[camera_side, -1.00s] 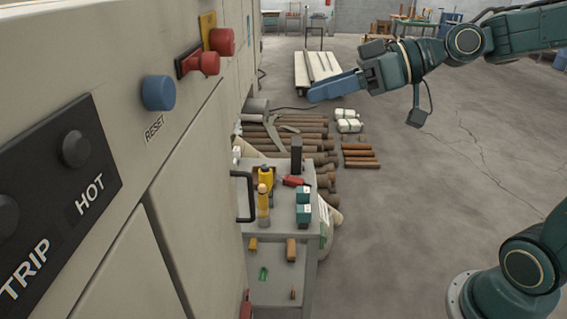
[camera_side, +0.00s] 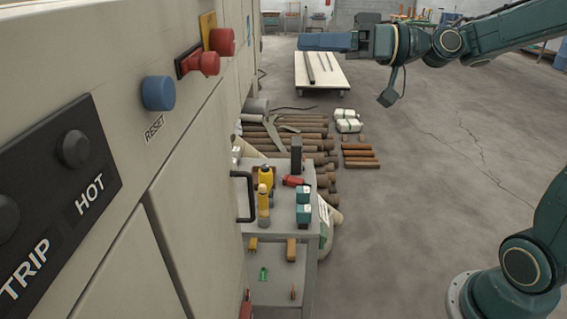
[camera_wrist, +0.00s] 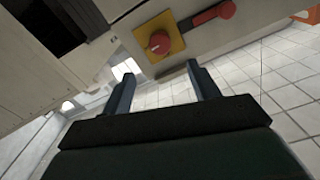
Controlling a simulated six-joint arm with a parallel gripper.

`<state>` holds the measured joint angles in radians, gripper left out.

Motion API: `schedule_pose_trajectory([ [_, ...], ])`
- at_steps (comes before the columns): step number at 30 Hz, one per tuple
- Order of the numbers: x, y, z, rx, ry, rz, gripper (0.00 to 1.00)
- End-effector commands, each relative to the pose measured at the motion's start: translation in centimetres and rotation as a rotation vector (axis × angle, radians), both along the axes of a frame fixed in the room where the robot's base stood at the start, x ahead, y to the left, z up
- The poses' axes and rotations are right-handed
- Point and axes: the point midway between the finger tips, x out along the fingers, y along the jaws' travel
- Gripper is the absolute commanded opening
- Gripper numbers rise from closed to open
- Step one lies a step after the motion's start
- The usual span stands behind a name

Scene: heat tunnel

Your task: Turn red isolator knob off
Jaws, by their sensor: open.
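Two red controls sit on the beige cabinet front. One is a round red knob (camera_side: 223,41) on a yellow plate (camera_side: 207,24). In the wrist view this knob (camera_wrist: 160,42) is on its yellow square, just beyond the fingertips. The other is a red handle (camera_side: 208,63) on a dark backing; in the wrist view it is a slanted lever (camera_wrist: 212,14) with a round end. I cannot tell from labels which is the isolator. My gripper (camera_side: 302,41) points left at the cabinet, level and apart from it. Its blue fingers (camera_wrist: 160,74) are open and empty.
A blue RESET button (camera_side: 158,93) and a black panel (camera_side: 62,185) with dark knobs stand nearer the camera. A tool cart (camera_side: 280,205) stands against the cabinet below. A flat trolley (camera_side: 322,72) is behind. Open floor lies to the right.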

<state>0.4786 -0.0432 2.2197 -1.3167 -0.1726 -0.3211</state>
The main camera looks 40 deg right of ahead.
Motion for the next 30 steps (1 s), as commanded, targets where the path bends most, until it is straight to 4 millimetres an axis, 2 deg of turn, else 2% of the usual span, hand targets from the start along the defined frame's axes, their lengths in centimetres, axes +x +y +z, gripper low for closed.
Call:
schedule_pose_trajectory([
  [30, 7.3, 7.5, 0.0, 0.0, -0.002, 0.002, 0.6],
])
